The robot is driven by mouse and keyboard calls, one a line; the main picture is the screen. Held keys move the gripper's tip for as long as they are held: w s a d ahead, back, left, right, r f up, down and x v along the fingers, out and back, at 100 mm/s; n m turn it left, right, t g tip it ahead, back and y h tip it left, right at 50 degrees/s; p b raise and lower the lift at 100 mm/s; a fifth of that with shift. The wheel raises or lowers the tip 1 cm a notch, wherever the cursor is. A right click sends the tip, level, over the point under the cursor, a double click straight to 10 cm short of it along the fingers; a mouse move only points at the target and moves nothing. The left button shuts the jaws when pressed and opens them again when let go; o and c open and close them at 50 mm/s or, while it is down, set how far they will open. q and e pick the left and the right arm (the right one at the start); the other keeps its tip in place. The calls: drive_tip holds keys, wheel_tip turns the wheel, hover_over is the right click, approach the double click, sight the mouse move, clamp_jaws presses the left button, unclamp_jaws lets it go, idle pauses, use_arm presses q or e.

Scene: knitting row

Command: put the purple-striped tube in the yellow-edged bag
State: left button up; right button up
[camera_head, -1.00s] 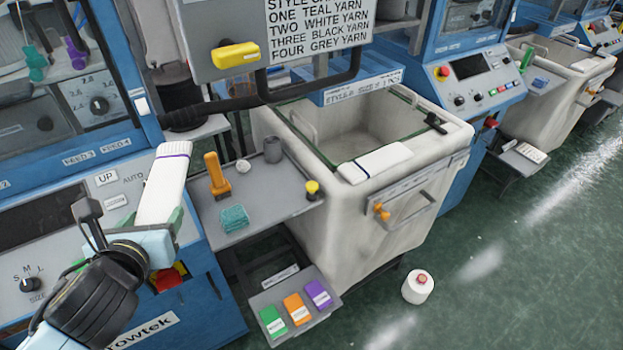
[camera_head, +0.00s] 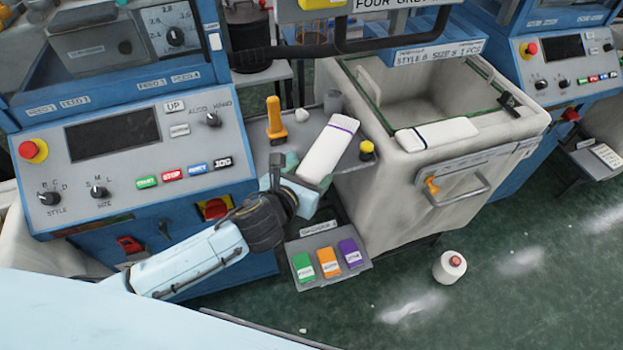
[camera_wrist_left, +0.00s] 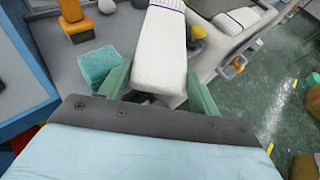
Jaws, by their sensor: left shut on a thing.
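The white ribbed tube with a purple stripe near its far end (camera_head: 328,150) is held by my left gripper (camera_head: 299,188). The tube tilts up and to the right, in front of the small grey shelf. In the left wrist view the same tube (camera_wrist_left: 160,50) lies between the green fingers of my left gripper (camera_wrist_left: 160,88), its near end between them. I cannot make out a bag with a yellow edge; the large off-white bin on the right (camera_head: 375,190) has a green edge. My right gripper is not in view.
Another white tube (camera_head: 437,134) lies on the bin's front rim. The grey shelf (camera_head: 355,158) holds an orange-handled tool (camera_head: 275,120) and a teal cloth (camera_wrist_left: 98,64). Below is a tray of green, orange and purple cards (camera_head: 326,262). A white cone (camera_head: 449,267) stands on the floor.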

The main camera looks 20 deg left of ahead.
use_arm(q)
drive_tip(key=shift+f+b, duration=0.5)
drive_tip(key=shift+f, duration=1.8)
drive_tip(key=shift+f, duration=0.1)
drive_tip(key=o, duration=1)
drive_tip(key=shift+c, duration=0.2)
drive_tip(key=p+v, duration=0.1)
drive_tip(key=v, duration=1.1)
drive_tip(key=shift+a, duration=0.1)
